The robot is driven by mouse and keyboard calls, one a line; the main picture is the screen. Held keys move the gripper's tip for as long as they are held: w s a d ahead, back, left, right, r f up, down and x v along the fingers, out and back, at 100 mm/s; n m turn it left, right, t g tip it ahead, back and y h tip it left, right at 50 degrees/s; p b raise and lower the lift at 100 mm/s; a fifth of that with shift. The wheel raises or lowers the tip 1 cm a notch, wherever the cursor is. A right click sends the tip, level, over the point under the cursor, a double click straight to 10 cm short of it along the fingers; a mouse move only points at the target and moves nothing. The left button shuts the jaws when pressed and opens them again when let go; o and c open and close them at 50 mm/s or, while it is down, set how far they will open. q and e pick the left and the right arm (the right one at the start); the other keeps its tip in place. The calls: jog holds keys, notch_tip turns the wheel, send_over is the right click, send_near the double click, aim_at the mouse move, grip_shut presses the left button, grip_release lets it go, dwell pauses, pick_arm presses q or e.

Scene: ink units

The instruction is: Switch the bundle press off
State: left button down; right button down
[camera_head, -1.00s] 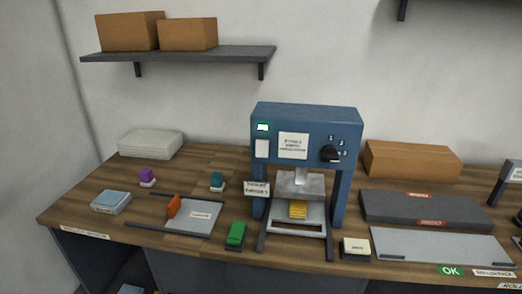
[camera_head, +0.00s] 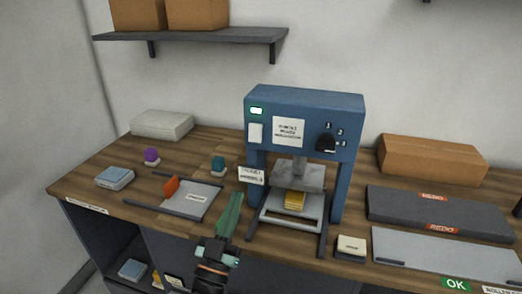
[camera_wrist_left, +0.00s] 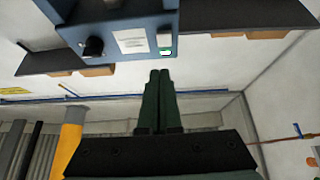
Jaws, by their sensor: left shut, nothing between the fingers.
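The blue bundle press (camera_head: 304,100) stands on the wooden bench. On its front are a lit green lamp (camera_head: 257,111), a white rocker switch (camera_head: 255,132) below the lamp, a paper label and a black knob (camera_head: 325,142) at the right. A yellow bundle (camera_head: 294,200) lies under its plate. My left gripper (camera_head: 236,198) is shut and empty, its green fingers pointing up, below and left of the switch and apart from it. The left wrist view shows the press upside down, with the switch (camera_wrist_left: 165,39) and lamp beyond the shut fingers (camera_wrist_left: 155,75). My right gripper is not in view.
A grey tray (camera_head: 205,199) with an orange block (camera_head: 171,186) lies left of my gripper. Purple and teal stamps (camera_head: 218,165) stand behind it. A small tag (camera_head: 251,175) sits by the press's left leg. Dark and grey pads (camera_head: 440,210) and a cardboard box are to the right.

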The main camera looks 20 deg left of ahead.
pick_arm(q)
jog(key=shift+w+a+r+n+t+y, duration=0.2)
jog(key=shift+r+n+t+y, duration=0.15)
jog(key=shift+r, duration=0.4)
jog(key=p, duration=0.2)
send_near(255, 134)
notch_tip(255, 134, up, 5)
jog(key=shift+w+d+f+b, duration=0.15)
jog(key=shift+w+f, duration=0.25)
jog(key=shift+w, duration=0.8)
jog(key=shift+w+f+b, duration=0.2)
jog(key=shift+w+f, duration=0.15)
jog(key=shift+w, duration=0.8)
